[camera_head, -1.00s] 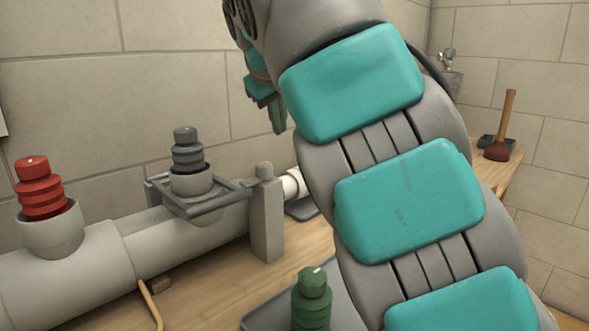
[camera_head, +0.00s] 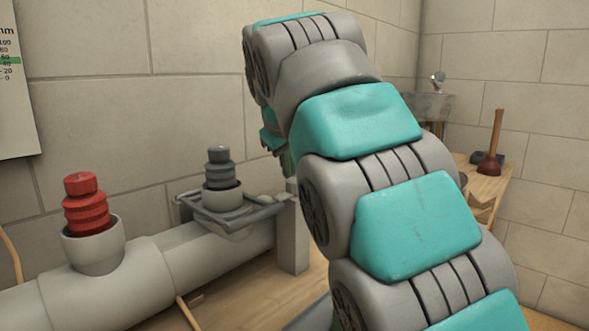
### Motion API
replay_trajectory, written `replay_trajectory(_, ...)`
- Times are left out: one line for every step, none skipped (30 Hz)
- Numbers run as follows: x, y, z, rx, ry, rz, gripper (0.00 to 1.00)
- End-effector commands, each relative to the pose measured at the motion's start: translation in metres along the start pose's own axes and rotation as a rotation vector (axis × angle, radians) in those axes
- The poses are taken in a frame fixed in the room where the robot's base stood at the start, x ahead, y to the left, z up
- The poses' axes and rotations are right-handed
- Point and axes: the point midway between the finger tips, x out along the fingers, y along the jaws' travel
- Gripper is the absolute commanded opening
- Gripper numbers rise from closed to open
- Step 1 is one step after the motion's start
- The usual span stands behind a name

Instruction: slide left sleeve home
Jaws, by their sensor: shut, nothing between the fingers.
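A thick grey pipe (camera_head: 235,244) lies along the bench, with a wider grey section (camera_head: 142,262) at the left whose edge makes a seam. I cannot tell for sure which part is the left sleeve. A red ribbed plug (camera_head: 87,205) stands in the left upright socket (camera_head: 93,250). A dark grey ribbed plug (camera_head: 219,168) stands in the right socket, inside a grey frame (camera_head: 262,207). My gripper (camera_head: 286,160) is mostly hidden behind my arm, right of the dark plug; the little that shows looks shut and empty. The pipe's right end is hidden.
A grey upright support (camera_head: 292,240) stands at the pipe's right. A plunger (camera_head: 491,150) stands on a wooden surface at the back right. A white chart (camera_head: 15,90) hangs on the left wall. A thin tan rod (camera_head: 188,312) lies in front of the pipe.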

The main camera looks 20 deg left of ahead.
Motion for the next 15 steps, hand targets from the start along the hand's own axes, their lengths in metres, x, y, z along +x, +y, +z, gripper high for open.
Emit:
replay_trajectory(0.009,-0.001,0.002,-0.001,-0.007,-0.003,0.00)
replay_trajectory(0.015,-0.001,0.002,-0.001,-0.009,-0.004,0.00)
replay_trajectory(0.022,-0.001,0.002,-0.001,-0.007,-0.004,0.00)
replay_trajectory(0.027,-0.001,0.001,-0.001,-0.006,-0.003,0.00)
replay_trajectory(0.032,-0.001,0.002,-0.001,-0.006,-0.003,0.00)
replay_trajectory(0.040,-0.001,0.002,-0.001,-0.007,-0.003,0.00)
replay_trajectory(0.045,-0.002,0.002,-0.002,-0.007,-0.003,0.00)
replay_trajectory(0.051,-0.002,0.002,-0.002,-0.007,-0.003,0.00)
replay_trajectory(0.057,-0.002,0.002,-0.002,-0.006,-0.003,0.00)
replay_trajectory(0.062,-0.002,0.002,-0.002,-0.007,-0.003,0.00)
replay_trajectory(0.066,-0.002,0.002,-0.001,-0.007,-0.003,0.00)
replay_trajectory(0.072,-0.001,0.001,-0.001,-0.006,-0.003,0.00)
replay_trajectory(0.076,-0.001,0.001,-0.001,-0.004,-0.002,0.00)
replay_trajectory(0.081,-0.001,0.001,-0.001,-0.003,-0.002,0.00)
replay_trajectory(0.083,0.004,0.000,0.001,-0.001,-0.001,0.00)
